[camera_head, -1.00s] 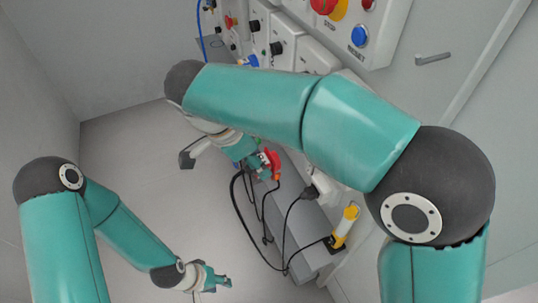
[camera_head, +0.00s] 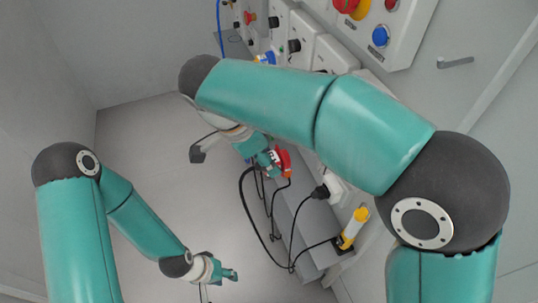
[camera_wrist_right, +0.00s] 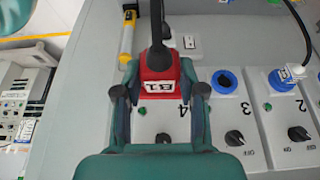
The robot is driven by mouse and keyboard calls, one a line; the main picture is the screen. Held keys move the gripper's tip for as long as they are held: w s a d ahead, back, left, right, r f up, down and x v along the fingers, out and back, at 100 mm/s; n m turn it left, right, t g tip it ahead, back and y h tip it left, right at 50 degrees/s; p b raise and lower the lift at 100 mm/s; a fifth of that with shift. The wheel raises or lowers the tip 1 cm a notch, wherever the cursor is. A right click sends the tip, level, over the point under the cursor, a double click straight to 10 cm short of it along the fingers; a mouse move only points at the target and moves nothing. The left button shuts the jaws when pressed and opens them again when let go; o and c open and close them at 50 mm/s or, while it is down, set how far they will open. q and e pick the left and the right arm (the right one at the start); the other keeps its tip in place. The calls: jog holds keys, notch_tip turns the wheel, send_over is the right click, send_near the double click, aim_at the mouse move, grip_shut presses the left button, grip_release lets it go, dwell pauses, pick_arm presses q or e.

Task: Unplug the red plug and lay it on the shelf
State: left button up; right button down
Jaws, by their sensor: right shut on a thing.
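The red plug (camera_wrist_right: 158,80) with a white label is between the fingers of my right gripper (camera_wrist_right: 160,92), which is shut on it. A dark cable leaves the plug at the top of the wrist view. The plug is in front of the panel box marked 4; whether it sits in a socket is hidden. The red plug also shows in the head view (camera_head: 284,161), beside my right gripper's fingers (camera_head: 268,160). The grey shelf (camera_head: 310,230) runs below the boxes. My left gripper (camera_head: 232,274) hangs low, away from the shelf; its finger opening is unclear.
A yellow device (camera_head: 354,228) and a black plug (camera_head: 321,193) are near the shelf's close end. Black cables loop beside the shelf. In the wrist view, a blue socket (camera_wrist_right: 224,81) is on box 3 and a blue plug (camera_wrist_right: 281,79) on box 2.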

jog(key=shift+s+a, duration=0.2)
jog(key=shift+a, duration=0.35)
jog(key=shift+s+a, duration=0.2)
jog(key=shift+a, duration=0.35)
dwell(0.5)
